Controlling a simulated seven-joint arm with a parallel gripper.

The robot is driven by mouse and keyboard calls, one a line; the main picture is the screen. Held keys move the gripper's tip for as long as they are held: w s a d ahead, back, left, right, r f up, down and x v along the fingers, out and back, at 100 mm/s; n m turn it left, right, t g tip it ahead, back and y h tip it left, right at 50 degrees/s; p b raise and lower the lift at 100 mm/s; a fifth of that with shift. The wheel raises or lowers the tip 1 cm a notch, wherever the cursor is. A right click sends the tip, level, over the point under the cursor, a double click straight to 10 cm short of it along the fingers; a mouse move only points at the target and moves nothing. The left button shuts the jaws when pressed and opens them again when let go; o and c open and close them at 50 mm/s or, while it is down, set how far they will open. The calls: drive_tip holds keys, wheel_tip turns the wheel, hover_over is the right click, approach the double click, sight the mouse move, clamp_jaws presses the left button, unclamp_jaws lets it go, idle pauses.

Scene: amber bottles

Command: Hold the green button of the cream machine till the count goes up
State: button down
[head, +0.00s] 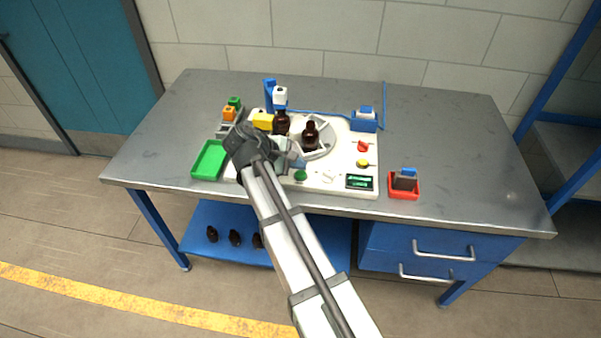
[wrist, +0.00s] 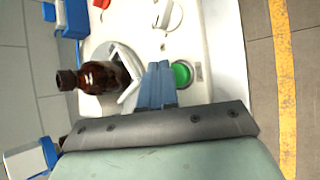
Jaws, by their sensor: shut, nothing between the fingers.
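The cream machine (head: 345,183) stands on the grey bench. Its green button (head: 300,175) is on the front part of the panel, left of a white switch and a small display (head: 359,182) with green characters too small to read. My gripper (head: 297,163) is shut and empty over the machine, close behind and left of the button in the head view. In the wrist view the blue fingers (wrist: 157,88) lie beside the green button (wrist: 181,74); the button's top shows, and the fingers appear apart from it. An amber bottle (head: 310,136) stands on the machine's round plate.
Another amber bottle (head: 281,122) stands under a blue and white head. A red knob (head: 363,146) and a yellow knob (head: 362,163) sit at the panel's right. A green tray (head: 209,160) lies left, a red tray (head: 404,191) right. The bench's right side is clear.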

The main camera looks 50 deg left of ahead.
sight(298, 175)
drive_tip(key=shift+r, duration=0.15)
drive_tip(key=shift+r, duration=2.35)
drive_tip(key=shift+d+f, duration=0.1)
